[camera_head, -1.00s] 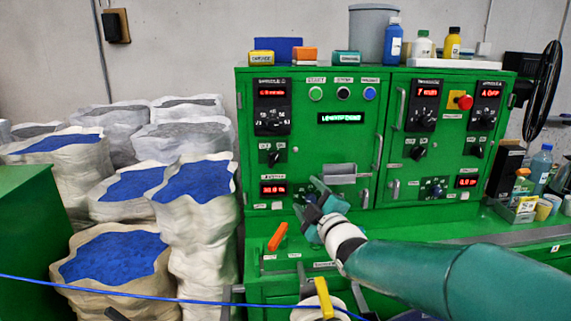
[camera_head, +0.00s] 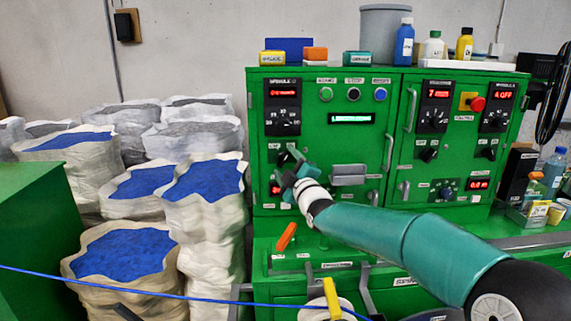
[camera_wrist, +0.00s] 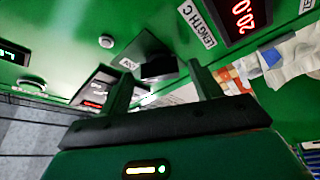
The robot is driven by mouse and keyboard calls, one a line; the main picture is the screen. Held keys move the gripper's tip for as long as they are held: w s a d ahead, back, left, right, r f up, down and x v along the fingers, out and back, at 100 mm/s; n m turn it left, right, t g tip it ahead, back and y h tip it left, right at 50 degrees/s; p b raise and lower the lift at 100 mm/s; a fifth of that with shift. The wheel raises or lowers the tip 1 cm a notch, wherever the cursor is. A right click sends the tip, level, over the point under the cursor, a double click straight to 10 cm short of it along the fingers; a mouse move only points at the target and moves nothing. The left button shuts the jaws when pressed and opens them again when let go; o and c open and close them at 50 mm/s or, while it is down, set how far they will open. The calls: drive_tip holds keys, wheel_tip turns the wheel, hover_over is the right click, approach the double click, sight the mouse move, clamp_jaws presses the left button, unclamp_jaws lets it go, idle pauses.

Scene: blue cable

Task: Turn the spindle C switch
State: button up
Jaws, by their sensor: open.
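A green control cabinet (camera_head: 345,147) with dials, displays and small switches stands ahead. My gripper (camera_head: 285,166) is open in front of its left panel, where a small black rotary switch showed earlier; the gripper now covers most of that spot. In the wrist view my gripper (camera_wrist: 163,78) has its two fingers apart, with a black switch knob (camera_wrist: 158,67) on a dark plate just beyond and between them. Contact cannot be told. The plate's label is too small to read, so I cannot confirm it is spindle C. A "LENGTH C" label (camera_wrist: 197,22) sits beside a red display (camera_wrist: 243,14).
An orange lever (camera_head: 286,237) rises from the ledge below. A blue cable (camera_head: 130,292) crosses low in front. Sacks of blue granules (camera_head: 135,250) stand at left.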

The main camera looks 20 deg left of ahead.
drive_tip(key=shift+w+a+r, duration=0.1)
drive_tip(key=shift+w+a, duration=0.3)
drive_tip(key=c, duration=1)
